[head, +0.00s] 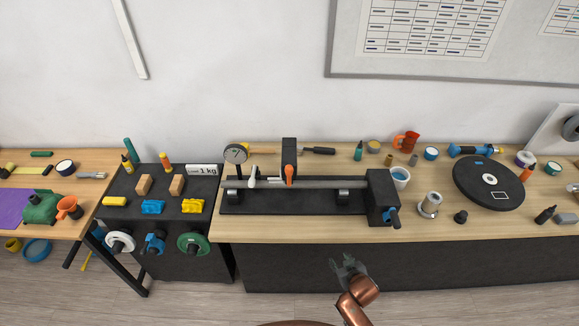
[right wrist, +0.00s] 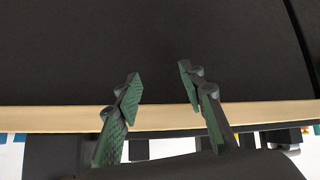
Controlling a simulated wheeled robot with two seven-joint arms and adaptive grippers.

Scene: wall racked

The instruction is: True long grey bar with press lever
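The long grey bar (head: 328,184) lies level across two dark supports on a black press base (head: 300,207) on the wooden bench. An upright black press post (head: 289,150) stands behind the bar's middle, with an orange-tipped lever (head: 289,175) at its front. A white handle (head: 253,176) and a round dial gauge (head: 236,153) are at the bar's left end. A black block with a blue handle (head: 393,216) is at its right end. My right gripper (head: 344,264) is open and empty in front of the bench, below and apart from the press. It also shows open in the right wrist view (right wrist: 160,76). My left gripper is out of view.
A black rack (head: 125,209) with yellow, blue and wooden blocks stands left of the press. A white-and-blue cup (head: 400,177), a metal cylinder (head: 431,204) and a black turntable (head: 470,194) stand to the right. The bench's front strip before the press is clear.

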